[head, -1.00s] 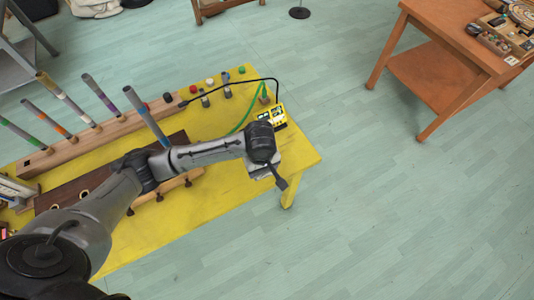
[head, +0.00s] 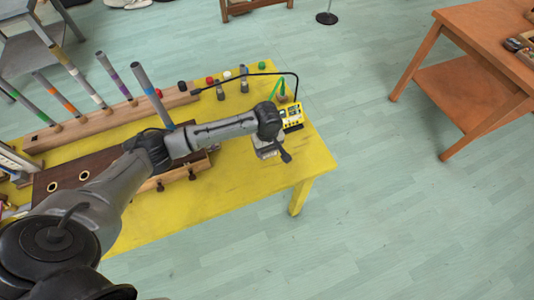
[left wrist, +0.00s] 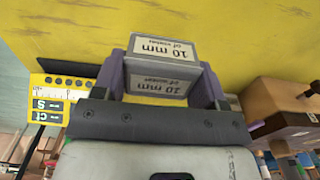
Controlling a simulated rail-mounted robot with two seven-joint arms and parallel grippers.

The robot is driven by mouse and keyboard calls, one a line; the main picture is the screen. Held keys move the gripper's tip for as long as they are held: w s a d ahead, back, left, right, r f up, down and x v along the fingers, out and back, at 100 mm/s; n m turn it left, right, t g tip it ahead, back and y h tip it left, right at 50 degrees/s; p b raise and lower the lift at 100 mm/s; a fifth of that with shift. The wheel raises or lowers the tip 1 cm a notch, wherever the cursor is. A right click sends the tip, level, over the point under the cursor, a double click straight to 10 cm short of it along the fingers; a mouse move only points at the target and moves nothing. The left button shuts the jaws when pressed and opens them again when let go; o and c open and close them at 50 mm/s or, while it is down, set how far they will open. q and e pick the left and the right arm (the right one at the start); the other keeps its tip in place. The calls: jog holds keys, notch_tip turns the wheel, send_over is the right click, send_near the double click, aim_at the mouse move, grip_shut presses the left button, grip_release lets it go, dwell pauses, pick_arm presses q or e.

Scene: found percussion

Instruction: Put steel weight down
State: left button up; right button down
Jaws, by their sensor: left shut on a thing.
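My left gripper (head: 266,152) is over the right end of the yellow table (head: 230,200), close in front of the yellow meter. In the left wrist view its two purple-grey fingers (left wrist: 163,78) are shut on a small grey block, the steel weight (left wrist: 160,72), with pale labels reading "10 mm of water". The yellow tabletop shows just beyond the weight. I cannot tell whether the weight touches it. In the head view the gripper mostly hides the weight. My right gripper is not in view.
The yellow meter (head: 291,117) with a black cable stands behind the gripper. A wooden rack with coloured tubes (head: 110,75) and a dark wooden box (head: 75,175) lie to the left. The table's front right area is clear. An orange table (head: 480,70) stands apart at right.

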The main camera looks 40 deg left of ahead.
aim_at(267, 153)
pick_arm(q)
jog(key=shift+w+a+f, duration=0.2)
jog(key=shift+a, duration=0.05)
jog(key=shift+f+b, duration=0.7)
jog(key=shift+f, duration=1.3)
jog(key=o, duration=1.1)
jog(key=shift+f, duration=0.1)
